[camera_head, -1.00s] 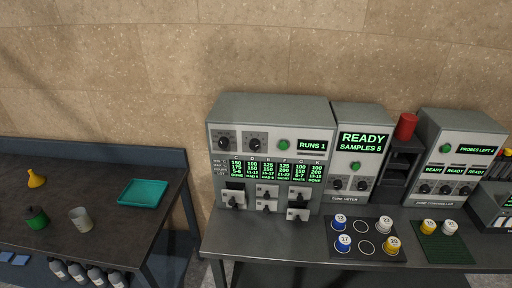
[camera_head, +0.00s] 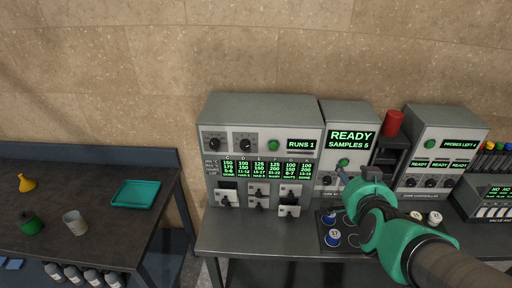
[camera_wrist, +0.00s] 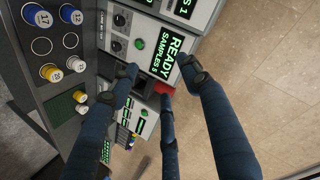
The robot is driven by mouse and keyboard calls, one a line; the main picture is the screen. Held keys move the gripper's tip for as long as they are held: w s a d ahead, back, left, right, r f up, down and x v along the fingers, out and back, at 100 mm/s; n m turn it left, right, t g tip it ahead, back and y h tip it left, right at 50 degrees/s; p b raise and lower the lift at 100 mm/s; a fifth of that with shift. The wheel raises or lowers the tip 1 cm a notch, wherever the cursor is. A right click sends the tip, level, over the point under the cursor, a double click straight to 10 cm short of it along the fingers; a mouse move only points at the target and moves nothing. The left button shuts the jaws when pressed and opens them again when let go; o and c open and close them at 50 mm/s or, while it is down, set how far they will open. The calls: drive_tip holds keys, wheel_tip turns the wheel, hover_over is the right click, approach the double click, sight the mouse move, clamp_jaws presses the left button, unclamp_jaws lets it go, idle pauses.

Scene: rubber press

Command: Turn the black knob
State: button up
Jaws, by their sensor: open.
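Several black knobs are in view. Two sit at the upper left of the large grey machine, a left one (camera_head: 213,145) and a right one (camera_head: 245,146). In the wrist view both show, an upper knob (camera_wrist: 119,20) and a lower knob (camera_wrist: 116,46). My gripper (camera_head: 356,175) is in front of the middle machine. Its fingers (camera_wrist: 160,74) are spread and empty, apart from the knobs.
A dark tray (camera_head: 326,243) with several capped jars lies on the bench under my arm. A red cylinder (camera_head: 393,122) stands on a dark unit right of the middle machine. The probe machine (camera_head: 440,130) is farther right. A teal tray (camera_head: 136,194) lies on the left table.

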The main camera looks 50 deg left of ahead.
drive_tip(key=s+a+f+y+p, duration=0.1)
drive_tip(key=s+a, duration=0.2)
drive_tip(key=a, duration=0.4)
drive_tip(key=s+a+f+y, duration=0.2)
drive_tip(key=s+a, duration=0.1)
drive_tip(key=a, duration=0.5)
drive_tip(key=t+y+p, duration=0.1)
drive_tip(key=y+p, duration=0.1)
approach(245, 147)
drive_tip(key=v, duration=0.5)
drive_tip(key=shift+s+f, duration=0.1)
drive_tip(key=shift+f, duration=0.1)
drive_tip(key=shift+a, duration=0.1)
drive_tip(key=shift+r+x, duration=0.1)
drive_tip(key=shift+x, duration=3.3)
drive_tip(key=shift+r+x, duration=0.15)
drive_tip(key=shift+x, duration=3.3)
drive_tip(key=c, duration=1.1)
